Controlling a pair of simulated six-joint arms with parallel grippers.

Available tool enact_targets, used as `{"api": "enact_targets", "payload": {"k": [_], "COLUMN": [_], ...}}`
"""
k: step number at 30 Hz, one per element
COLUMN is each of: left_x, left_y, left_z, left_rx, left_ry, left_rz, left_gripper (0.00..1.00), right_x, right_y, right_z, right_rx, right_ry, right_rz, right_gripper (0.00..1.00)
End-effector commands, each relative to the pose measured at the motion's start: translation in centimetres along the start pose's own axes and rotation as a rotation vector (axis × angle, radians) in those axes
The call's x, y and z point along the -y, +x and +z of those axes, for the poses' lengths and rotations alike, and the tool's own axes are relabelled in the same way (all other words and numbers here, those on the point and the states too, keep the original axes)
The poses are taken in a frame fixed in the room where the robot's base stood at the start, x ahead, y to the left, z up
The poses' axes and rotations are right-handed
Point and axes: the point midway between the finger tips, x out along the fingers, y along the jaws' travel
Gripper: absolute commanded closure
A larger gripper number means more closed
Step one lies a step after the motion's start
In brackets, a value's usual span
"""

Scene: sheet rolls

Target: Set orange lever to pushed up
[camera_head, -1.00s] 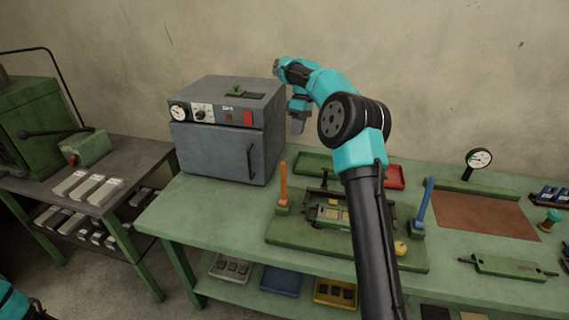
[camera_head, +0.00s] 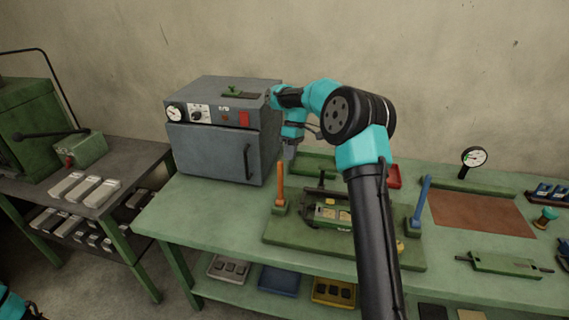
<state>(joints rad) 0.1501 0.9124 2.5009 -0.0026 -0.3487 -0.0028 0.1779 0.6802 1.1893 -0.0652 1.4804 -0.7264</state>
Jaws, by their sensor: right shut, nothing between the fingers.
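The orange lever (camera_head: 280,183) stands upright at the left end of a green fixture (camera_head: 300,234) on the bench. A blue lever (camera_head: 424,198) stands at the fixture's right end, leaning slightly. My right gripper (camera_head: 289,153) is shut and empty. It points down, and in the picture its tip is just above the top of the orange lever, with no clear contact. Its depth relative to the lever is hard to tell. My right arm hides part of the fixture between the levers. My left arm shows only as a teal piece at the lower left corner; its gripper is out of view.
A grey oven (camera_head: 222,153) stands left of the orange lever. A dial gauge (camera_head: 473,158) and a brown mat (camera_head: 480,214) are at the right. The bench front left is clear.

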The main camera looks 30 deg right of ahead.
Motion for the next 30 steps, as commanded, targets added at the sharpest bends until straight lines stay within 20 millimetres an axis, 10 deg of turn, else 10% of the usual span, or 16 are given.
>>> {"api": "enact_targets", "payload": {"k": [30], "left_x": [0.0], "left_y": [0.0], "left_z": [0.0], "left_rx": [0.0], "left_ry": [0.0], "left_rz": [0.0], "left_gripper": [0.54], "right_x": [4.0], "right_y": [3.0], "right_z": [-0.4], "right_rx": [0.001], "right_ry": [-0.006], "right_rz": [0.007], "right_gripper": [1.0]}}
